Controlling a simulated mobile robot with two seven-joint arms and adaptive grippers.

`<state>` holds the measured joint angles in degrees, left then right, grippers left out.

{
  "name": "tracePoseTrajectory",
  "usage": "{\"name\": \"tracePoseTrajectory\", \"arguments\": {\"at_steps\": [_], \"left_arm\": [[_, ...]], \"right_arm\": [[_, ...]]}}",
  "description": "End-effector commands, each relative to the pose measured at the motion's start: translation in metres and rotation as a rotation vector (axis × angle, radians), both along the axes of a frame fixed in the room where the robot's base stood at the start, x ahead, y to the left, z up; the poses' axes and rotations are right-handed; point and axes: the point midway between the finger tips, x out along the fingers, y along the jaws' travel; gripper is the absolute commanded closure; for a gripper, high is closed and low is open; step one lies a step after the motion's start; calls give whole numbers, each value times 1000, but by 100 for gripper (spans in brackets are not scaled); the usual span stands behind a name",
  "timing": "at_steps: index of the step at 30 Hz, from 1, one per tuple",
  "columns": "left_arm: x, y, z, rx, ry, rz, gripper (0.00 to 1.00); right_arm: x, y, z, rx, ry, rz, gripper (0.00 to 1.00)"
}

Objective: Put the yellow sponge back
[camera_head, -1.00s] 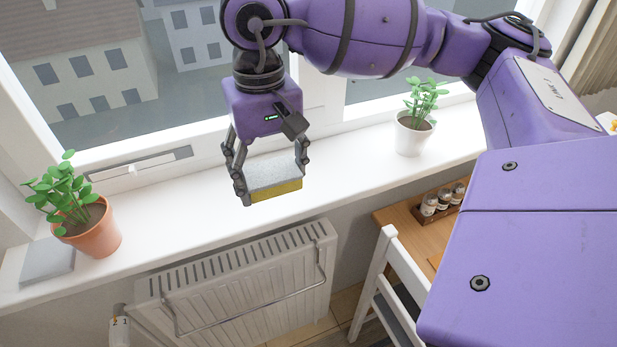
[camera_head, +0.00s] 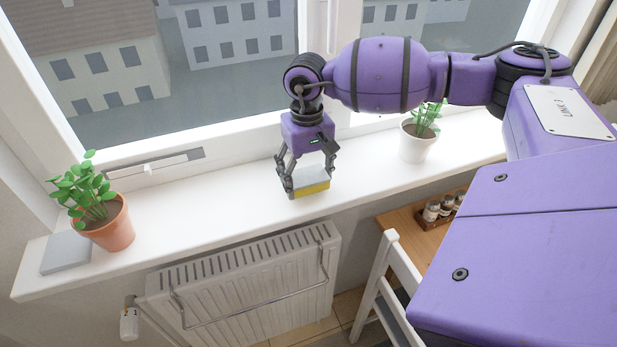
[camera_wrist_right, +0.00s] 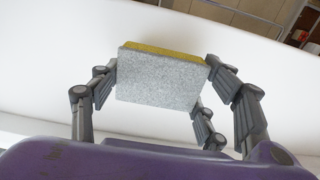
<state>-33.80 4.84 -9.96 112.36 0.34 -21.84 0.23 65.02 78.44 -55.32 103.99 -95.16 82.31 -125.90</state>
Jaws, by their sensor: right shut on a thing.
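The yellow sponge (camera_head: 317,189) has a grey upper face and a yellow lower layer. My right gripper (camera_head: 308,182) is shut on it, with fingers on its left and right sides. The sponge is at the front part of the white windowsill (camera_head: 220,207); I cannot tell if it touches the sill. In the right wrist view the sponge (camera_wrist_right: 160,80) shows its grey face, with a yellow strip along the far edge, between the fingers of the gripper (camera_wrist_right: 158,85). My left gripper is not in view.
A plant in a terracotta pot (camera_head: 112,228) stands at the sill's left end beside a flat grey slab (camera_head: 66,253). A white-potted plant (camera_head: 416,146) stands right of the gripper. A radiator (camera_head: 250,290) is below. The sill's middle is clear.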

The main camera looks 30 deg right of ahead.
Motion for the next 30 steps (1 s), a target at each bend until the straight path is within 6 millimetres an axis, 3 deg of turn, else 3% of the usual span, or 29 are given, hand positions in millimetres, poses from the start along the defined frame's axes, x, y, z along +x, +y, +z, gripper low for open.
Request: {"name": "tracePoseTrajectory", "arguments": {"at_steps": [2,13,14,18,30], "left_arm": [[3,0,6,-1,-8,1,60],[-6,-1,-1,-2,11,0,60],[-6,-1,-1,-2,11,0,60],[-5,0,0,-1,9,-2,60],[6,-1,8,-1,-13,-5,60]], "right_arm": [[1,0,-4,0,-8,-1,51],[1,0,-14,0,-3,-1,51],[1,0,-14,0,-3,-1,29],[1,0,-13,0,-5,-1,12],[1,0,-8,0,-7,-1,12]]}}
